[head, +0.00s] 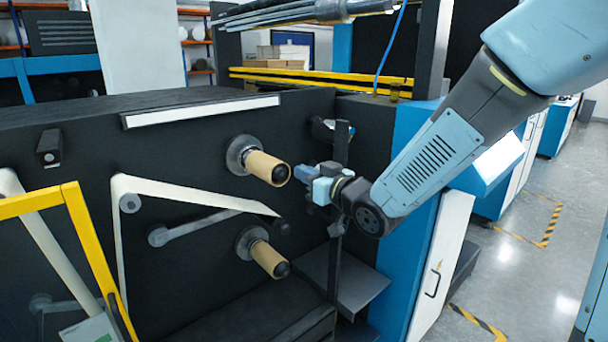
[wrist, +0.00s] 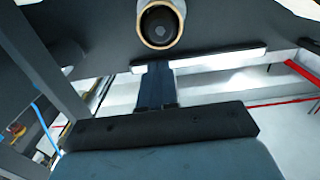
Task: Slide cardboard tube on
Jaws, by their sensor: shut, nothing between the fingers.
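An upper cardboard tube (head: 268,167) sits around a black spindle on the machine's dark front panel. The spindle's black end (head: 280,174) pokes out of the tube. A lower cardboard tube (head: 268,259) sits the same way around a second spindle below. My gripper (head: 300,172) is shut and empty, just right of the upper tube's end; the head view does not show whether they touch. In the wrist view a tube's round end (wrist: 160,23) shows with the black spindle inside it, and my shut fingers (wrist: 155,82) stand below it, apart in the picture.
A dark upright post (head: 340,215) stands close beside my gripper. A grey shelf (head: 350,280) juts out below. A white web (head: 190,192) runs over rollers at left, near a yellow frame (head: 88,250). Open floor (head: 510,250) lies to the right.

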